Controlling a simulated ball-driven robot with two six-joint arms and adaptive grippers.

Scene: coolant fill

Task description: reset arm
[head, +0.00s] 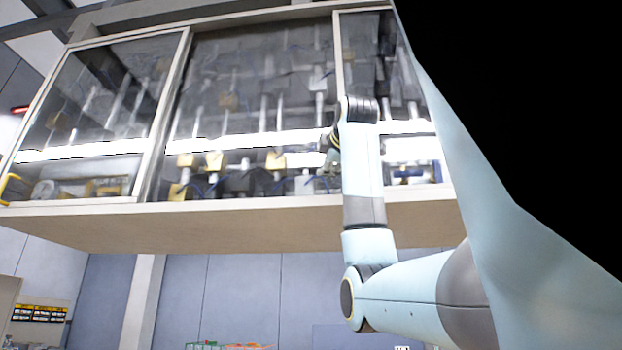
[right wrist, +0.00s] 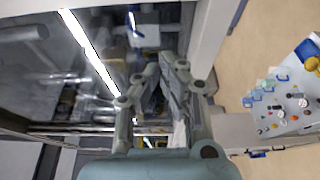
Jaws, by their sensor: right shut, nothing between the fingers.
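My right arm (head: 362,165) is raised, with its upper links upright in front of the glass cabinet. My right gripper (head: 330,158) shows small and partly hidden beside the wrist, against the glass. In the right wrist view the gripper (right wrist: 167,72) is large, its fingers together with nothing seen between them. Whether it touches the glass I cannot tell. My left gripper is not in view.
A long wall cabinet with glass panels (head: 185,120) spans the upper head view. A blue-grey wall (head: 240,290) is below it. A white surface (right wrist: 285,112) with several small coloured items lies at the right of the right wrist view, beside beige floor (right wrist: 250,50).

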